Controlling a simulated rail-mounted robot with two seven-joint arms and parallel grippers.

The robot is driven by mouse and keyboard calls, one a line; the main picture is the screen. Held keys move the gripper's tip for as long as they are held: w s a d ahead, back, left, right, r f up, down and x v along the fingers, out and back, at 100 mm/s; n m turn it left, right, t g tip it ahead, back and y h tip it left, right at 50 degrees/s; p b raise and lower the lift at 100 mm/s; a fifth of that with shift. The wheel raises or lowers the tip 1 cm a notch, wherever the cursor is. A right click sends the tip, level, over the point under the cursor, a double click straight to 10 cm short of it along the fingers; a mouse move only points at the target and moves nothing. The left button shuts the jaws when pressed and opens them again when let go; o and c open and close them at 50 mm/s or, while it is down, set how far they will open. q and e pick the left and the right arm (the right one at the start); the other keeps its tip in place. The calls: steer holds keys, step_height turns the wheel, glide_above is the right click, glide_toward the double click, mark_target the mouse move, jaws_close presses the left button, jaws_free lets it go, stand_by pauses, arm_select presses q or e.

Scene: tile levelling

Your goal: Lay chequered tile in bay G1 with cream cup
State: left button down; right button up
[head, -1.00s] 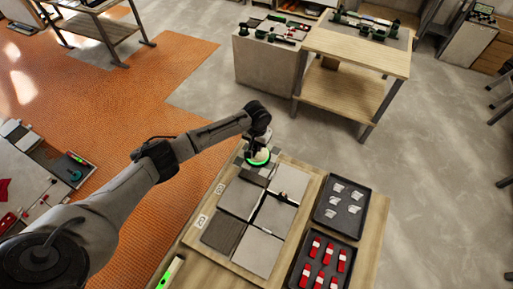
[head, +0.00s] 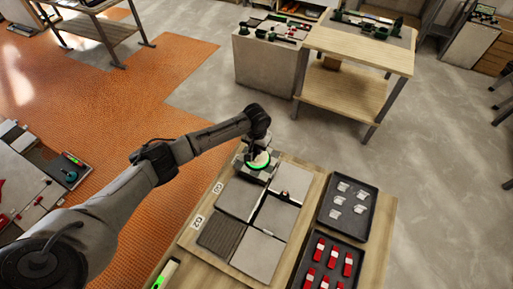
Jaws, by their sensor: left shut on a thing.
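My left gripper (head: 257,148) is shut on the cream cup (head: 258,160), a round cup with a lit green ring. The cup is on top of the chequered tile (head: 243,164), which shows partly around it at the far left corner of the tile board. Cup and gripper hide much of this tile. I cannot tell whether the tile rests in the bay or hangs just above it. A small label (head: 218,187), seemingly G1, and a second label (head: 197,221) stand along the board's left edge. My right gripper is not in view.
Plain grey tiles (head: 240,198) fill several bays beside the chequered one. A dark ribbed bay (head: 222,237) is bare. A small red-marked piece (head: 284,193) is on the right tiles. Trays of white clips (head: 363,222) and red wedges (head: 310,275) stand at right.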

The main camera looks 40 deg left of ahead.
arm_select(q)
steer(key=shift+f+b, duration=0.3)
steer(key=shift+f, duration=0.1)
steer(key=shift+r+p, duration=0.1)
steer(key=shift+p, duration=0.25)
steer(key=shift+p, duration=0.3)
steer(key=shift+f, duration=0.4)
stand_by(0.5)
steer(key=shift+f, duration=0.35)
steer(key=shift+f, duration=0.35)
steer(key=shift+f+b, duration=0.35)
steer(key=shift+f, duration=0.3)
steer(key=shift+f+b, duration=0.4)
steer(key=shift+f, duration=0.45)
stand_by(0.9)
